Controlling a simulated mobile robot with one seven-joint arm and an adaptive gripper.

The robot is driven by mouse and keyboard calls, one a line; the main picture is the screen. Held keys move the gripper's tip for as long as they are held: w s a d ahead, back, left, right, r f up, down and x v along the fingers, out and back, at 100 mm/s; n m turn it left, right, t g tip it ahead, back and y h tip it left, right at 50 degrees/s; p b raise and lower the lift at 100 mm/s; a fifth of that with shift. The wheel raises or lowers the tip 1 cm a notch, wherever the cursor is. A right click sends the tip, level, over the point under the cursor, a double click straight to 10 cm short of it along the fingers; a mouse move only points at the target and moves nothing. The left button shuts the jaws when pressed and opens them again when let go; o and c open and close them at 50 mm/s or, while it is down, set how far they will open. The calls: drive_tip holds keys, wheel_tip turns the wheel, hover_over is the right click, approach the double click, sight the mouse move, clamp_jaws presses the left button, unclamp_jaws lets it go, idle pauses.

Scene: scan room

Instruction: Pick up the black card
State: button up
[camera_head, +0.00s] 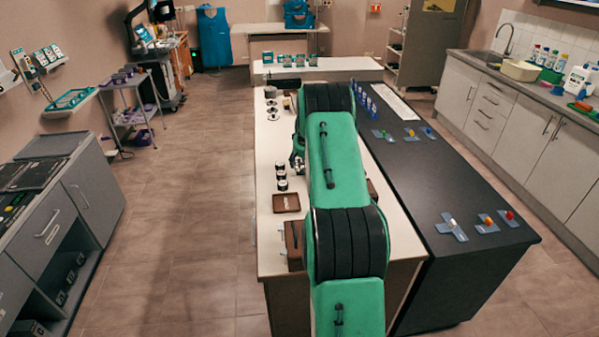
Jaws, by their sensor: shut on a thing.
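My green and black arm reaches over the white table (278,235) and hides much of its middle. The end of my arm, with my gripper (297,163), shows only in small part at the left edge of the arm, low over the white table. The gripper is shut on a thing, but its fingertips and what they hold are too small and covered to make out. I cannot pick out a black card anywhere in view.
On the white table stand black and white jars (282,180), a brown tray (286,203) and a brown block (294,240). The adjoining dark counter (430,190) holds a white strip (395,102) and several clear pouches with coloured pieces (452,226). Floor is clear on the left.

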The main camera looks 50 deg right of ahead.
wheel_tip(320, 180, up, 10)
drive_tip(key=p, duration=0.2)
idle(0.7)
